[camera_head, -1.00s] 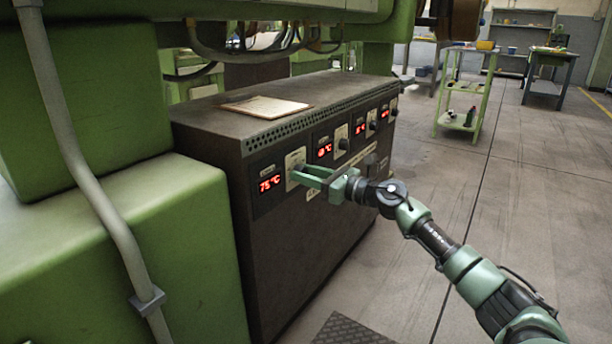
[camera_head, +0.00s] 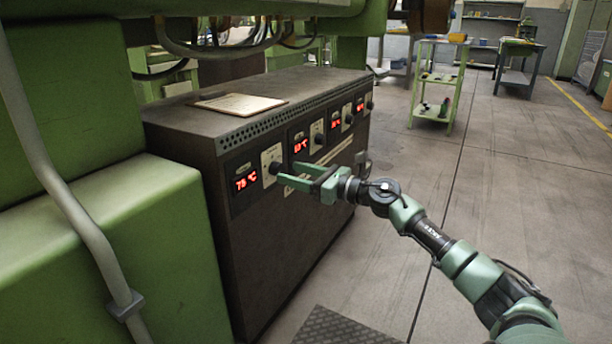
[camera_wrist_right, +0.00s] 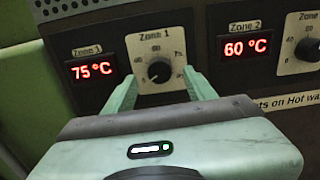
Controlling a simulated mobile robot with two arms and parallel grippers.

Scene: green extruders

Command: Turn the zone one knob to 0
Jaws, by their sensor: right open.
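The zone 1 knob (camera_head: 274,168) is a round black dial on a pale scale plate at the near end of the dark control cabinet. In the right wrist view the knob (camera_wrist_right: 159,72) sits under the label "Zone 1", beside a red display (camera_wrist_right: 91,69) reading 75 °C. Its exact pointer setting is too small to read. My right gripper (camera_head: 288,174) is open in front of the panel, its fingertips close to the knob. In the wrist view its fingers (camera_wrist_right: 159,80) lie to the left and right of the knob's lower part; contact cannot be told. My left gripper is not in view.
The zone 2 display (camera_wrist_right: 247,47) reads 60 °C, with its knob (camera_wrist_right: 308,49) to the right. More displays and knobs follow along the cabinet (camera_head: 260,240). A paper (camera_head: 239,104) lies on top. A green machine (camera_head: 160,240) stands at left; open floor lies at right.

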